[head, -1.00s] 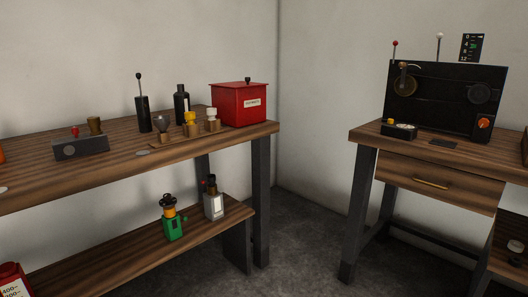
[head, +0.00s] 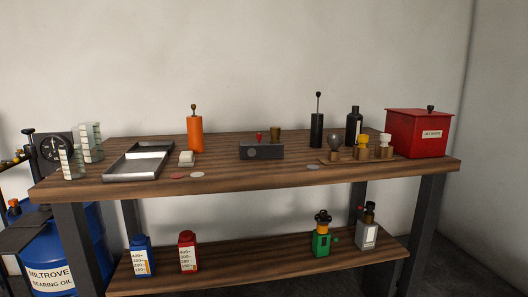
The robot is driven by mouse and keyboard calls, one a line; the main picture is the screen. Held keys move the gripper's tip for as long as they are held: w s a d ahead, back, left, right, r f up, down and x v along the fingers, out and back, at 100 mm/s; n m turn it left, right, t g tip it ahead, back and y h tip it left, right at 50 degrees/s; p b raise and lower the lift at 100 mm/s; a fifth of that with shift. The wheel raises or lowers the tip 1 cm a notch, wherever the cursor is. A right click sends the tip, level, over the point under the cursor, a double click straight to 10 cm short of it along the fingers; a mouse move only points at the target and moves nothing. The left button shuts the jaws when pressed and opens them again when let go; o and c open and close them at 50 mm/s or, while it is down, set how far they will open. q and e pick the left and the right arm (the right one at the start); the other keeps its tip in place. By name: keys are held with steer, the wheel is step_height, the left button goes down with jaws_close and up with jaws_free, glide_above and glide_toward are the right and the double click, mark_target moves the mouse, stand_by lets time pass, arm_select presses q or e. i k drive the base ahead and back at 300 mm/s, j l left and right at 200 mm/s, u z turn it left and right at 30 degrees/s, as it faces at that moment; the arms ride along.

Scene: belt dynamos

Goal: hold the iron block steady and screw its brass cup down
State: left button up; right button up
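The iron block (head: 262,152) is a dark grey box near the middle of the wooden workbench. Its brass cup (head: 275,134) stands upright on the right part of its top. A small red knob (head: 259,137) stands on its top, left of the cup. From here I cannot tell how far the cup is screwed in. Neither of my grippers shows in the head view.
The workbench (head: 230,178) also bears a metal tray (head: 132,174), an orange oiler (head: 195,133), a black oiler (head: 317,130), a black bottle (head: 354,127), a rack of small cups (head: 337,162) and a red box (head: 417,133). Bare wood lies before the block.

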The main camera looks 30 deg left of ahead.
mark_target(273, 148)
steer(key=u, duration=1.05)
